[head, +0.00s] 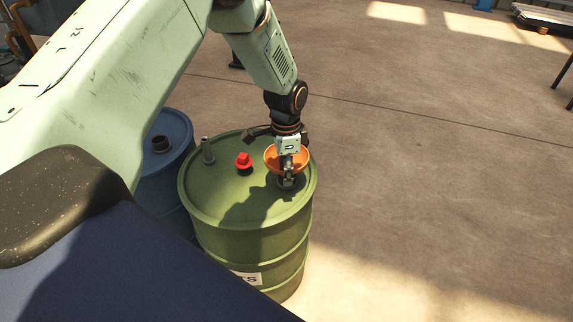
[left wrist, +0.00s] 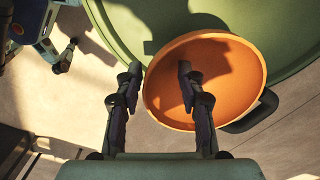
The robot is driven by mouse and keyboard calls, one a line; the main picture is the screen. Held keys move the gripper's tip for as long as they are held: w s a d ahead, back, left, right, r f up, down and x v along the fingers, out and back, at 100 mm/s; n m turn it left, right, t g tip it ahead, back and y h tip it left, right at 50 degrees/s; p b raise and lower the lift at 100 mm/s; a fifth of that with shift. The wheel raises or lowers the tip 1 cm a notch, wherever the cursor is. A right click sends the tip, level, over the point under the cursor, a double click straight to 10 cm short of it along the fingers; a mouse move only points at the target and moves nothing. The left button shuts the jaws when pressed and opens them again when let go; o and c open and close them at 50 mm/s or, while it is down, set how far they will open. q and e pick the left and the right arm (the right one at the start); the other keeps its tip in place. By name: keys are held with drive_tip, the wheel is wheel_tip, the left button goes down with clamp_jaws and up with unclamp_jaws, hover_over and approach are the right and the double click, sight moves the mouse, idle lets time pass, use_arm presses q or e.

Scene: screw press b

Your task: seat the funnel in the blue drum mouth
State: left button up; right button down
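The orange funnel (head: 273,158) is at the right side of the green drum's top (head: 235,205), with its wide bowl facing up. My left gripper (head: 287,177) is at the funnel. In the left wrist view, the gripper (left wrist: 158,75) has its fingers apart, one over the inside of the funnel bowl (left wrist: 225,85) and the other outside its left rim. I cannot tell whether either finger touches the funnel. The funnel's spout is hidden. The blue drum (head: 165,170) stands left of the green drum, with its dark raised mouth (head: 161,144) uncovered. My right gripper is out of view.
A red cap (head: 243,161) and a grey upright fitting (head: 208,150) stand on the green drum's top, between the funnel and the blue drum. My arm passes above the blue drum and hides part of it. The concrete floor (head: 420,170) to the right is clear.

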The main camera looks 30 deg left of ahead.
use_arm(q)
drive_tip(key=shift+d+r, duration=0.3)
drive_tip(key=shift+d, duration=0.2)
drive_tip(key=shift+c, duration=0.4)
drive_tip(key=shift+a+f, duration=0.25)
drive_tip(key=shift+a, duration=0.1)
drive_tip(key=c, duration=0.5)
drive_tip(key=shift+d+r, duration=0.15)
drive_tip(key=shift+d, duration=0.1)
clamp_jaws()
drive_tip(key=shift+a, duration=0.15)
unclamp_jaws()
clamp_jaws()
